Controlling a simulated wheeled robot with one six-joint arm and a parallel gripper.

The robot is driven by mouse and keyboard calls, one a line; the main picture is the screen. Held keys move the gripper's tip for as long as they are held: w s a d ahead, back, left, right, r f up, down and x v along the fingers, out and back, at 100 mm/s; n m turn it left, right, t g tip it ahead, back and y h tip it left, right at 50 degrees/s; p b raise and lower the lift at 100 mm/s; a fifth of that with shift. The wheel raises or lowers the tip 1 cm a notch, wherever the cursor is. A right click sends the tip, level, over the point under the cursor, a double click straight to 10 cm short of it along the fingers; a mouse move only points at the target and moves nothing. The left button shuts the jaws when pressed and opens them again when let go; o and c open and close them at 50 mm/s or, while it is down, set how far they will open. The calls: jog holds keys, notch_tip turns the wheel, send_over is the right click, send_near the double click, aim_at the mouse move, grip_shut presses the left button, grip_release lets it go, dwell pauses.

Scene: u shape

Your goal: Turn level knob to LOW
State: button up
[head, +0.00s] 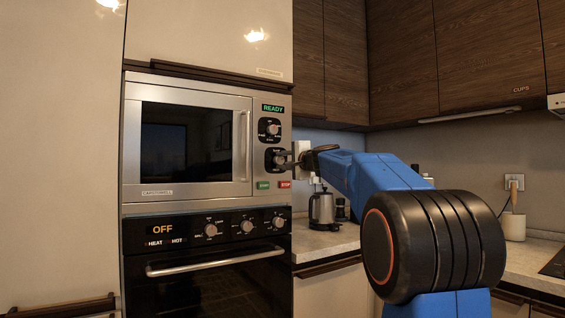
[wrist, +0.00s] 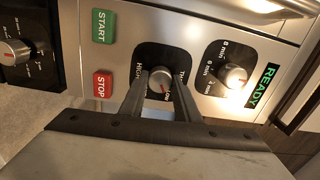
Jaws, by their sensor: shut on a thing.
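The microwave's level knob (wrist: 158,82) is a round silver knob on a black plate in the middle of the wrist view. My gripper (wrist: 161,76) has one finger on each side of it and is shut on it. A red mark shows on the knob. A "HIGH" label is left of the knob; other lettering is partly covered by the fingers, so I cannot read the setting for sure. In the head view my gripper (head: 293,157) reaches the lower knob (head: 279,158) of the microwave from the right and partly hides it.
The timer knob (wrist: 232,76) sits beside the level knob, near a green READY display (wrist: 262,86). START (wrist: 103,26) and STOP (wrist: 103,85) buttons are close to my fingers. Below the microwave (head: 187,194) is an oven (head: 205,256). A kettle (head: 322,209) stands on the counter.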

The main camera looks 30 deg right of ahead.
jog(key=o, duration=1)
jog(key=shift+o, duration=0.2)
jog(key=shift+s, duration=0.1)
jog(key=s, duration=1.7)
jog(key=shift+d+f, duration=0.2)
jog(key=shift+d, duration=0.25)
jog(key=shift+s, duration=0.1)
